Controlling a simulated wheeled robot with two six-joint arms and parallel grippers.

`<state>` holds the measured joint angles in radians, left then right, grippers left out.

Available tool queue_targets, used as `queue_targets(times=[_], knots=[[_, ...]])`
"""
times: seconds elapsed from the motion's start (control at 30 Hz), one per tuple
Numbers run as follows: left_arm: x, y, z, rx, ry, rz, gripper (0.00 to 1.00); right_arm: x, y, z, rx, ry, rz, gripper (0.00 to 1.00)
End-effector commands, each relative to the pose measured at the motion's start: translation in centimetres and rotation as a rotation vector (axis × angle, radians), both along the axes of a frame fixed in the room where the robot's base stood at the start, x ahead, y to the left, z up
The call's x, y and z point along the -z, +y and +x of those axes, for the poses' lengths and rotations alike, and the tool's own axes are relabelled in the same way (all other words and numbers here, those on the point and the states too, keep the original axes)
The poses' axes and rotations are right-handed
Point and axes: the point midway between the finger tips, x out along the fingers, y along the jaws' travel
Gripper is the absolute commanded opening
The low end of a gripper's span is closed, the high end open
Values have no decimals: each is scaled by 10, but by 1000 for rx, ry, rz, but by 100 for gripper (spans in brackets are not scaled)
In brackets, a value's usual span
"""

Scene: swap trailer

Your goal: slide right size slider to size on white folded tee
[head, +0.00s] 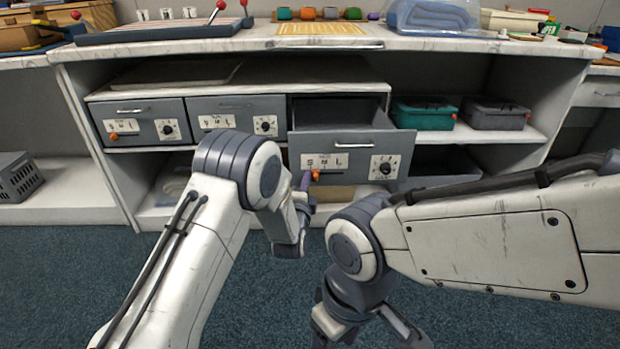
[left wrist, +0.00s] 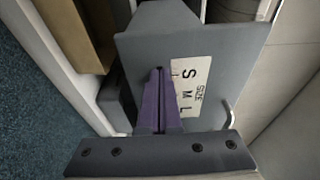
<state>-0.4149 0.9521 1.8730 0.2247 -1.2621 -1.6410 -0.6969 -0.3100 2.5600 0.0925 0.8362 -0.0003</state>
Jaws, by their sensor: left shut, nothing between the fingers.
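The right drawer (head: 365,148) is pulled out from the cabinet. Its front bears a size label (head: 325,161) reading S, M, L. Its orange slider (head: 315,175) is near the S end of the label. My left gripper (head: 306,183) is shut and empty, with its purple fingertips close beside the slider; touching cannot be told. In the left wrist view the fingers (left wrist: 160,100) point at the drawer front, beside the label (left wrist: 186,85); the slider is hidden there. My right gripper's lower wrist (head: 365,318) is low in front; its fingertips are unclear. I cannot make out a white folded tee.
Two shut drawers, left (head: 140,122) and middle (head: 238,118), have their own labels and dials. A teal box (head: 423,115) and a grey box (head: 497,115) stand on the right shelf.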

Motion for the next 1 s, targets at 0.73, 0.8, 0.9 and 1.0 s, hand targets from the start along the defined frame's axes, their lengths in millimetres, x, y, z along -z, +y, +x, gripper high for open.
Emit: queue_targets(times=[0.73, 0.8, 0.9, 1.0], knots=[[0, -16, 0, -2, 1, 0, 0, 0, 0, 0, 0, 0, 0, 66], [0, -13, 0, -2, 1, 0, 0, 0, 0, 0, 0, 0, 0, 66], [0, -8, 1, -3, 0, 0, 0, -1, 0, 0, 0, 0, 0, 66], [0, -4, 1, -3, -1, 0, 0, -2, 0, 0, 0, 0, 0, 66]])
